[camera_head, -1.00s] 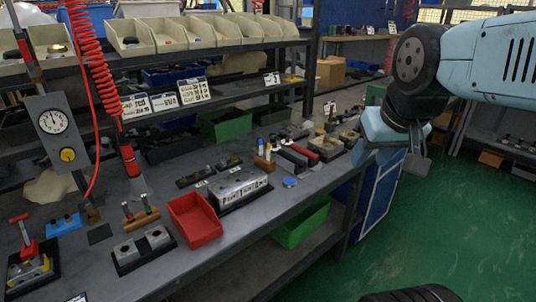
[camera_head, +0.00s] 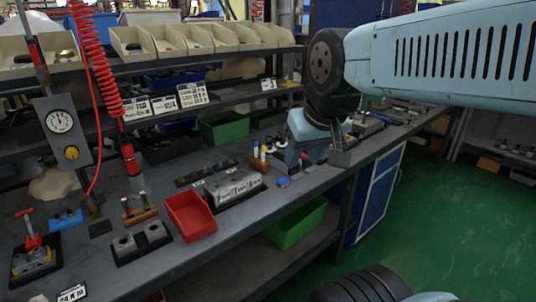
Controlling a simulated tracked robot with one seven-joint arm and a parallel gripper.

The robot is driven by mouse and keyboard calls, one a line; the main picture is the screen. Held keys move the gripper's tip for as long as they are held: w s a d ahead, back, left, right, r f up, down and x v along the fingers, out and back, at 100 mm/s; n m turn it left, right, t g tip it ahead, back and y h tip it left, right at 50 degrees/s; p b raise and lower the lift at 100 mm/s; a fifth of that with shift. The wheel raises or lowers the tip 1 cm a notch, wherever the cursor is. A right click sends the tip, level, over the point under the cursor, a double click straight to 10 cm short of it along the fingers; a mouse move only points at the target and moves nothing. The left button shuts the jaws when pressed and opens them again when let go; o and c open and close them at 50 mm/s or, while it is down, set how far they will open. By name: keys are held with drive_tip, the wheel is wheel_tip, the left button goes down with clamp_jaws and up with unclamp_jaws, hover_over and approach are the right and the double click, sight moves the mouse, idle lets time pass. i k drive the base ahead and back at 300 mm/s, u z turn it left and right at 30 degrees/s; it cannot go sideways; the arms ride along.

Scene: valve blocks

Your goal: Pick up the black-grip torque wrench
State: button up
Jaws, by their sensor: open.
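My gripper (camera_head: 341,154) is open and points down over the right part of the workbench, above the row of long tools. A dark bar end (camera_head: 281,166) shows left of my wrist; I cannot tell whether it is the black-grip torque wrench. The row, with dark bars and a red one, is now mostly hidden behind my wrist and gripper. I cannot make out any contact between my gripper and a tool.
A red bin (camera_head: 190,216), a silver valve block (camera_head: 234,188) and a blue disc (camera_head: 283,183) stand left of my gripper. A small bottle rack (camera_head: 259,160) is close to my wrist. A green bin (camera_head: 296,226) sits below the workbench (camera_head: 216,244). Shelves rise behind.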

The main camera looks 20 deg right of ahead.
sight(276, 153)
drive_tip(key=u, duration=0.1)
drive_tip(key=i, duration=1)
drive_tip(key=z, duration=0.1)
